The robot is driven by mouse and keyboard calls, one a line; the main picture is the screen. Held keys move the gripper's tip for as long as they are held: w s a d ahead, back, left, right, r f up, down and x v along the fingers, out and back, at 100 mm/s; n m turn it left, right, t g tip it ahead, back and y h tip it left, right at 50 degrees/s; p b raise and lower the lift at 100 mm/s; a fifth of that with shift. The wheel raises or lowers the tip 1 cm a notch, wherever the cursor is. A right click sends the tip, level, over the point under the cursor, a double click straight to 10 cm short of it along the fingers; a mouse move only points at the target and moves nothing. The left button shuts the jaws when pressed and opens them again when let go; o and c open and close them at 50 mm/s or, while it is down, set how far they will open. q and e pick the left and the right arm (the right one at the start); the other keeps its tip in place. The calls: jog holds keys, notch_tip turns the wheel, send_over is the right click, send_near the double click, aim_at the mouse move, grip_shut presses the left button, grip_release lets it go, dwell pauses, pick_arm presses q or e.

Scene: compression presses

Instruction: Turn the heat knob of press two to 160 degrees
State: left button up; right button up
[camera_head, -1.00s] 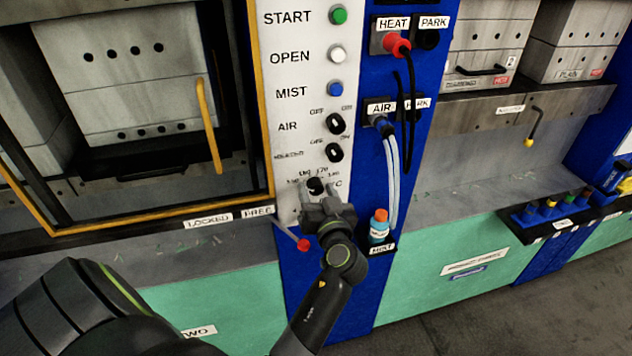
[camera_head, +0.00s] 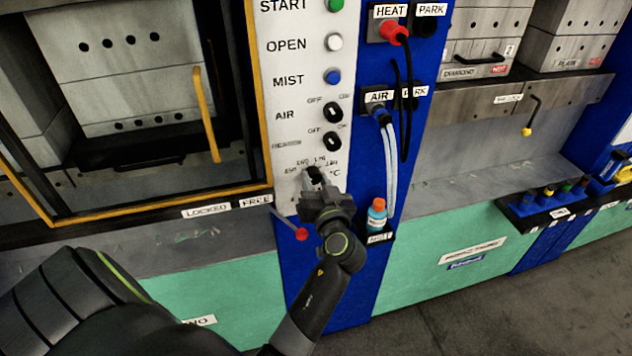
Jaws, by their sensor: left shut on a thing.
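The heat knob (camera_head: 315,174) is a small dark dial low on the white control panel (camera_head: 280,62), with degree marks and a °C sign around it. The marks are small; 160 and 170 seem to stand above the knob. My left gripper (camera_head: 317,186) comes up from below and is shut on the knob. Its jaws hide most of the knob, so I cannot tell its exact setting. A sign reading "TWO" shows in part on the green front below. My right gripper is not in view.
Above the knob are two black switches (camera_head: 333,112) and several push buttons (camera_head: 334,42). A red-tipped lever (camera_head: 301,233) is just left of my gripper, and a bottle (camera_head: 376,215) stands to the right. Hoses (camera_head: 392,165) hang from the blue column. The yellow-framed press door is at left.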

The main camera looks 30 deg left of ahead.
pick_arm(q)
jog(key=m, duration=0.3)
jog(key=shift+m, duration=2.5)
jog(key=shift+p, duration=0.3)
jog(key=o, duration=1)
